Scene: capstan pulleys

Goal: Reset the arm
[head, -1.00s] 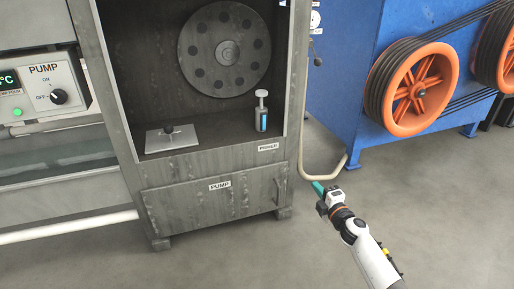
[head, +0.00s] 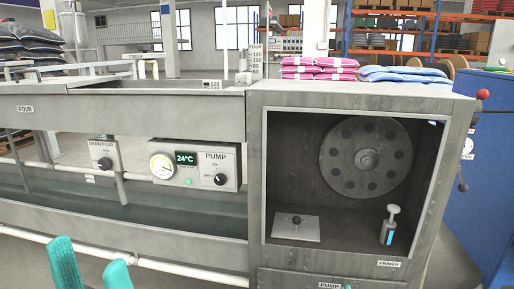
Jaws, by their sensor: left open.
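My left gripper (head: 90,256) shows at the bottom left of the head view as two teal fingers pointing up. The fingers stand apart with nothing between them. They are in front of the long grey trough, below the pump control box. Only a tiny teal tip of my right gripper (head: 346,287) shows at the bottom edge, in front of the cabinet's lower door. Its jaws cannot be made out. The rest of both arms is out of view.
A grey cabinet (head: 456,150) holds a perforated wheel (head: 340,170), a plate with a knob (head: 296,228) and a primer bottle (head: 389,229). A pump control box (head: 215,182) reads 24°C. A white pipe (head: 165,268) runs low along the trough. A blue machine stands right.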

